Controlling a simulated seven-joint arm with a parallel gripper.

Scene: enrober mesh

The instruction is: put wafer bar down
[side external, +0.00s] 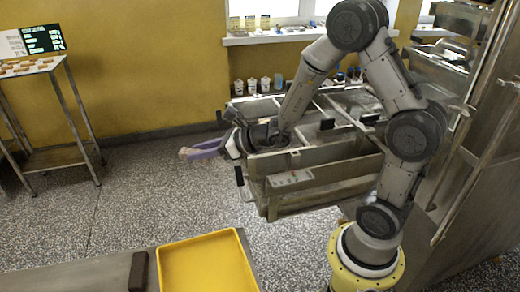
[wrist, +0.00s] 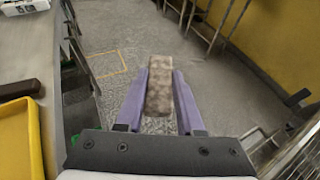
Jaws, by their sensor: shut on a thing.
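My gripper (side external: 200,150) has purple fingers, and in the side view it points left over the open floor. Its fingers are shut on a pale, mottled wafer bar (wrist: 159,90), which the wrist view shows upright in the picture between them. In the side view only a small end of the bar (side external: 184,153) shows at the fingertips. The bar is held in the air, with nothing touching below it that I can see.
A yellow tray (side external: 165,272) and a dark brown block (side external: 138,271) rest on the metal table (side external: 105,272) in front. A metal stand (side external: 50,64) with several small bars is at the left. The enrober frame (side external: 325,160) is beside my arm. Speckled floor (side external: 120,205) lies between.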

